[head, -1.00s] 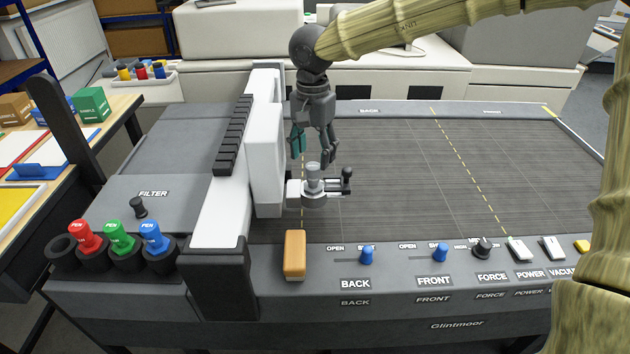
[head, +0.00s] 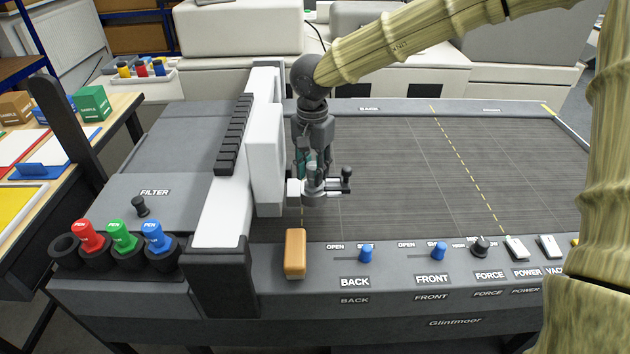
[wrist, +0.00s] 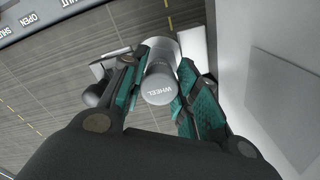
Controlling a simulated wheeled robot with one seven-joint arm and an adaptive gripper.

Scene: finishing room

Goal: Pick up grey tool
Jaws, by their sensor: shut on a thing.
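The grey tool (wrist: 159,84) is a short cylinder with a round top marked "WHEEL". In the wrist view it stands between the two teal-padded fingers of my gripper (wrist: 158,92), which is shut on it. In the head view my gripper (head: 314,172) is lowered over the tool, hiding most of it. The tool is at the holder (head: 320,198) on the side of the white carriage (head: 268,165). A dark lever with a round knob (head: 347,173) sticks up at the holder's right. I cannot tell whether the tool is still seated in the holder.
The flat dark cutting bed (head: 420,170) is clear to the right. The white carriage stands close on the left. Red, green and blue pens (head: 121,236) stand in holders at front left. An orange-brown block (head: 295,254) and several blue switches sit along the front panel.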

